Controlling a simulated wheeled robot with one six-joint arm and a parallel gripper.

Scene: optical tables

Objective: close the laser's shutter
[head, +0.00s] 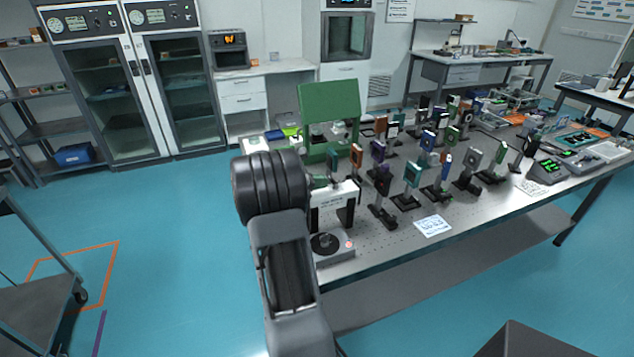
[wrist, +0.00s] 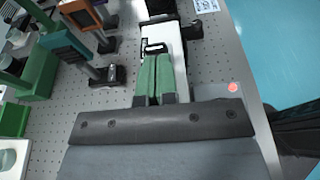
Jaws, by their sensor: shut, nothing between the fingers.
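The laser (head: 343,193) looks like a white box on black supports near the table's left end. Its white top (wrist: 171,42) also shows in the wrist view, straight ahead of my fingers. A small black loop-like part (wrist: 154,47) is on that top; I cannot tell whether it is the shutter, or its state. My gripper (wrist: 157,58) has two green fingers pressed together, with nothing between them. The fingertips appear over or right at the laser's near part, close to the black part; I cannot tell if they touch. In the head view my own arm hides part of this area.
A grey unit with a round dial (head: 325,246) and a red button (wrist: 232,87) sits at the table's near corner. Several posted optics (head: 412,175) crowd the table to the right. A green panel (head: 330,105) stands behind. A printed card (head: 432,226) lies near the front edge.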

